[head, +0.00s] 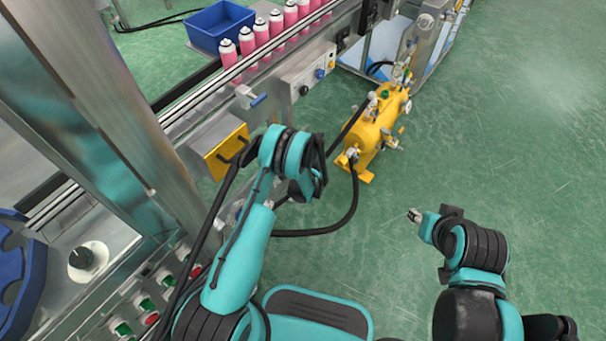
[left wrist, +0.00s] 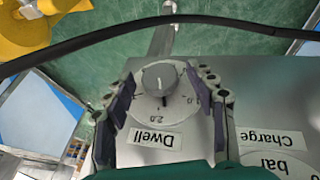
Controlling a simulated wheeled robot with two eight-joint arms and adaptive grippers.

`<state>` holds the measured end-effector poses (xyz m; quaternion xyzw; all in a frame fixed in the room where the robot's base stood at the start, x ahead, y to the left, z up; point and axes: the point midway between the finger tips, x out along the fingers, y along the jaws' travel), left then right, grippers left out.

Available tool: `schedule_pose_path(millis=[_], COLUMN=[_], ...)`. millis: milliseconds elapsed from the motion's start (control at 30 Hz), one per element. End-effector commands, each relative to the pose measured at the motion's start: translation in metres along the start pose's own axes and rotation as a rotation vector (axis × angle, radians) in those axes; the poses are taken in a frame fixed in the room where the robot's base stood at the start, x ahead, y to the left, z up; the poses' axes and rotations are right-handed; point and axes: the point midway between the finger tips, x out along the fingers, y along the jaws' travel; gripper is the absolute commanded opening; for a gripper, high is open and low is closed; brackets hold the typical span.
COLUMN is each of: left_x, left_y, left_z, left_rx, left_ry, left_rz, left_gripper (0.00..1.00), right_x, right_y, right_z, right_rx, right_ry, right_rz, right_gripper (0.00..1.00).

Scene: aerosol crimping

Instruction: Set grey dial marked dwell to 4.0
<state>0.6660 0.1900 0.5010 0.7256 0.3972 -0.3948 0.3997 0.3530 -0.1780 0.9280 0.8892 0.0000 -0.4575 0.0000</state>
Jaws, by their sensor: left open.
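The grey dwell dial (left wrist: 159,77) shows in the left wrist view, on a pale round scale above a label reading Dwell (left wrist: 155,139). A light mark on the knob's lower side seems to point down towards the 2.0; the exact setting is hard to read. My left gripper (left wrist: 160,97) is open, one finger on each side of the dial, with gaps between fingers and knob. In the head view my left arm hides the dial. My right gripper (head: 415,215) is above the floor at right, away from the panel; its fingers are too small to judge.
A label reading Charge (left wrist: 269,135) and a gauge face marked bar (left wrist: 283,164) are right of the dial. A black hose (left wrist: 210,22) crosses above it. The head view shows a yellow tank (head: 376,130), pink cans (head: 262,33), a blue bin (head: 218,24) and a black knob (head: 81,258).

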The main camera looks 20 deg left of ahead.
Motion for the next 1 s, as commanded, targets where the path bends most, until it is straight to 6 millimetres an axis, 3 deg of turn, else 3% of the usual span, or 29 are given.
schedule_pose_path(millis=[233, 267, 433, 667, 1000], left_x=[0.0007, 0.0006, 0.0005, 0.0011, 0.0026], left_y=[0.0003, 0.0003, 0.0004, 0.0019, 0.0068], left_z=[-0.0003, -0.0004, -0.0003, 0.0002, 0.0007], left_rx=[0.000, 0.000, 0.001, 0.015, 0.127], left_ry=[0.000, 0.000, 0.000, -0.001, 0.000], left_rz=[0.000, 0.000, 0.000, -0.031, -0.301], left_gripper=[0.56, 0.51, 0.06, 0.06, 0.06], right_x=[-0.0001, -0.0001, -0.0001, 0.0000, 0.0000], right_y=[0.0000, 0.0000, 0.0000, 0.0000, 0.0000], right_z=[-0.0002, -0.0002, -0.0002, -0.0001, -0.0001], right_rx=[0.000, 0.000, 0.000, 0.000, 0.000], right_ry=[0.000, 0.000, 0.000, 0.000, 0.000], right_rz=[0.000, 0.000, 0.000, 0.000, 0.000], right_gripper=[0.40, 0.40, 0.40, 0.40, 0.40])
